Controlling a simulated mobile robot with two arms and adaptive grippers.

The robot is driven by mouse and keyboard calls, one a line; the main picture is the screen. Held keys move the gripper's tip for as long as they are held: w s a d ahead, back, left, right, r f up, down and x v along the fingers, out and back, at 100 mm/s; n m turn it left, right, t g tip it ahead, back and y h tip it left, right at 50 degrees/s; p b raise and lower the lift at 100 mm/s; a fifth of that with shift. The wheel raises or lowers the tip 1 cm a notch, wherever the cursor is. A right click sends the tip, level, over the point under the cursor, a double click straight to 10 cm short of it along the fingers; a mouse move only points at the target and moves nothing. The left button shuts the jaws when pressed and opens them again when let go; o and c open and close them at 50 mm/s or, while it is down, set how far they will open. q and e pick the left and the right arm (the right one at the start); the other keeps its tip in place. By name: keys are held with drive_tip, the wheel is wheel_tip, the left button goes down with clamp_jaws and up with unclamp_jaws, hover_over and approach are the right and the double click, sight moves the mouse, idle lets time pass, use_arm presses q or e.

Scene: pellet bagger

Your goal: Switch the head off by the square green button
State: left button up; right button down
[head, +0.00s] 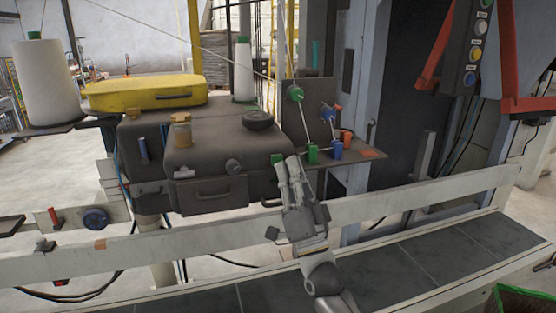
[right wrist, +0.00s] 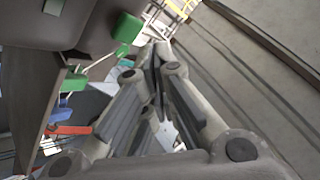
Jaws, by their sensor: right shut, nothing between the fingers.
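The sewing head is a dark grey housing (head: 215,155) at centre left in the head view. A square green button (head: 278,161) shows at its right end, partly hidden behind my fingertips. In the right wrist view the green button (right wrist: 127,27) stands out from the dark housing, left of the fingertips. My right gripper (head: 286,163) is shut and empty, pointing up at the button's side of the head. In the right wrist view its fingertips (right wrist: 160,50) appear apart from the button; contact cannot be judged from the head view. My left gripper is not in view.
Green (head: 312,153), blue (head: 336,150) and orange (head: 346,138) thread guides sit on a small shelf right of the button. A pale rail (head: 400,205) runs across in front, above a dark conveyor (head: 400,262).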

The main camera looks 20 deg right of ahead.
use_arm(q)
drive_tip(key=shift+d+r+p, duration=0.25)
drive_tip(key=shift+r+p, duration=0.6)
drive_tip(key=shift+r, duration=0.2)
use_arm(e)
drive_tip(key=s, duration=0.5)
drive_tip(key=shift+s+d, duration=0.1)
drive_tip(key=shift+s, duration=0.1)
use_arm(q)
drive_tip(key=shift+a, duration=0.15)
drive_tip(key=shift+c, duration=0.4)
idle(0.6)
